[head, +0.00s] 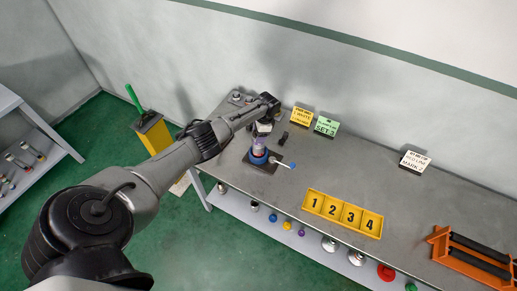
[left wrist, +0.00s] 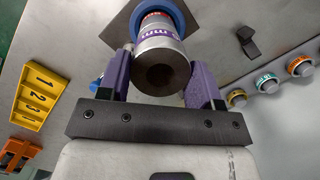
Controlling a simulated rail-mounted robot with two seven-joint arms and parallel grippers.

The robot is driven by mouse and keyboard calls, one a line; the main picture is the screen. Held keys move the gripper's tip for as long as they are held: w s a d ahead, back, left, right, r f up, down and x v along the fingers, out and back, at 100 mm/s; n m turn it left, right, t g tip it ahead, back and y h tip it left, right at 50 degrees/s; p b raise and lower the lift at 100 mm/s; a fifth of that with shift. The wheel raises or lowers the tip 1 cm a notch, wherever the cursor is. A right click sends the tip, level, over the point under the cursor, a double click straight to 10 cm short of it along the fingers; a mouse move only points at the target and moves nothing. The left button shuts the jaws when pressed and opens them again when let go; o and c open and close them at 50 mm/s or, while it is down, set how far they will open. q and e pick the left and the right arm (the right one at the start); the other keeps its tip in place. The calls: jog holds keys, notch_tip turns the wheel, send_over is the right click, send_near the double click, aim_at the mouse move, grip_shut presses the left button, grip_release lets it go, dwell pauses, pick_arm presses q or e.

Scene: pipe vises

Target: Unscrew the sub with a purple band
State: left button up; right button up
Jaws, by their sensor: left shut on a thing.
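The sub with a purple band (left wrist: 160,60) is a grey metal cylinder with a dark bore in its near end. It stands in the blue pipe vise (head: 258,159) on a dark base plate, and the vise's blue ring (left wrist: 183,14) shows around a red-orange band beyond the sub. My left gripper (left wrist: 162,82) is shut on the sub, with a purple finger on either side of it. My right gripper is not in view.
A yellow tray numbered 1 to 4 (head: 343,213) lies right of the vise. A vise handle with a blue tip (head: 292,165) sticks out. A small black block (head: 282,138) is close by. An orange rack (head: 470,255) stands far right. Yellow (head: 301,117) and green (head: 326,124) signs stand behind.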

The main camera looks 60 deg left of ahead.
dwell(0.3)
pick_arm(q)
jog(key=shift+n, duration=1.1)
jog(key=n, duration=0.2)
jog(key=n+h+p, duration=0.1)
jog(key=n, duration=0.2)
jog(key=shift+r+n+h, duration=0.1)
jog(key=shift+n+h, duration=0.2)
jog(key=n, duration=0.3)
jog(key=shift+a+h+p, duration=0.1)
jog(key=shift+h+p, duration=0.2)
jog(key=shift+p, duration=0.05)
jog(key=n, duration=0.3)
jog(key=shift+n+t+h, duration=0.3)
jog(key=shift+n+t, duration=0.1)
jog(key=o, duration=0.9)
jog(key=shift+c, duration=0.2)
